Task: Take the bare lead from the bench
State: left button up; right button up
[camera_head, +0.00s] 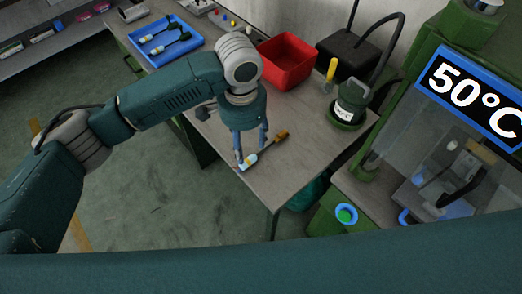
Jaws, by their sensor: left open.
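The bare lead (268,148) seems to be the short piece lying on the bench (297,181) near its front corner. It has a pale blue and white end (247,161) towards the front left, a dark middle and an orange-brown end (281,135) towards the back right. My left gripper (251,152) points down over the lead with its fingers apart, one on each side of the pale end. Whether the fingers touch it cannot be told. My right gripper is out of view.
A blue tray (148,58) with dark-handled pieces stands at the back left. A red bin (287,62), a yellow-handled tool (330,73) and a green pot (350,103) stand behind. At right is a green machine with a "50°C" display (470,97). Bench right of the lead is clear.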

pick_arm(q)
send_over(249, 162)
jog(key=f, duration=0.4)
jog(key=shift+a+f, duration=0.15)
jog(key=shift+a, duration=0.05)
notch_tip(249, 162, down, 4)
jog(key=shift+s+d+f+p, duration=0.1)
jog(key=shift+p, duration=0.8)
jog(key=shift+f, duration=0.5)
jog(key=shift+c, duration=0.3)
jog(key=c, duration=1.2)
